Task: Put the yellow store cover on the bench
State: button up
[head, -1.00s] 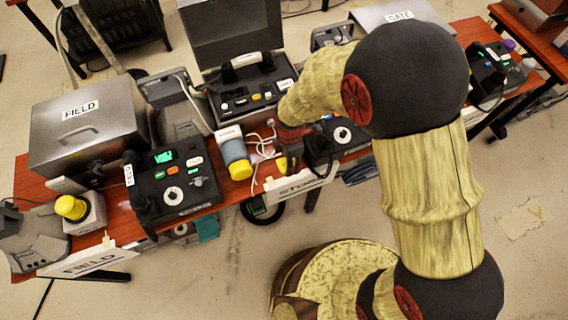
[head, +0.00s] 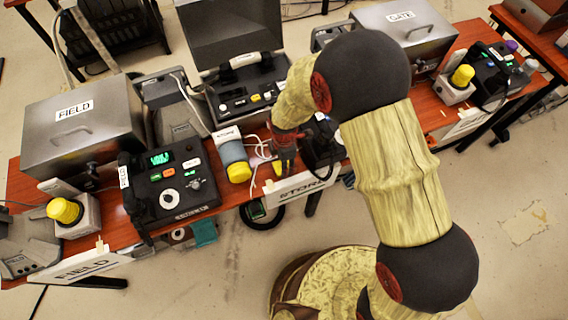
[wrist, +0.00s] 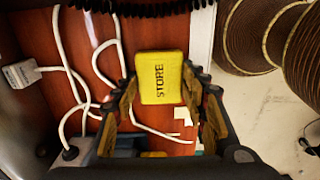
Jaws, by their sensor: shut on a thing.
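The yellow store cover (wrist: 162,78), a small block marked STORE, is between the fingers of my gripper (wrist: 165,105) in the wrist view. My gripper is shut on it. In the head view my gripper (head: 285,158) is over the front of the red-brown bench (head: 232,190), just behind the STORE sign (head: 300,187). Only a small bit of yellow shows by the fingertips there. The bench surface (wrist: 85,28) also lies below the cover in the wrist view. I cannot tell whether the cover touches it.
A grey cylinder with a yellow end (head: 235,160) lies just left of my gripper. White cables (wrist: 68,75) run over the bench nearby. A dark phone unit (head: 322,142) is right behind the arm. The FIELD phone (head: 175,185) stands farther left.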

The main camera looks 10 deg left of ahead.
jog(key=shift+f, duration=0.15)
jog(key=o, duration=1.1)
jog(key=shift+o, duration=0.2)
notch_tip(320, 180, up, 12)
jog(key=p, duration=0.3)
jog(key=shift+p, duration=0.35)
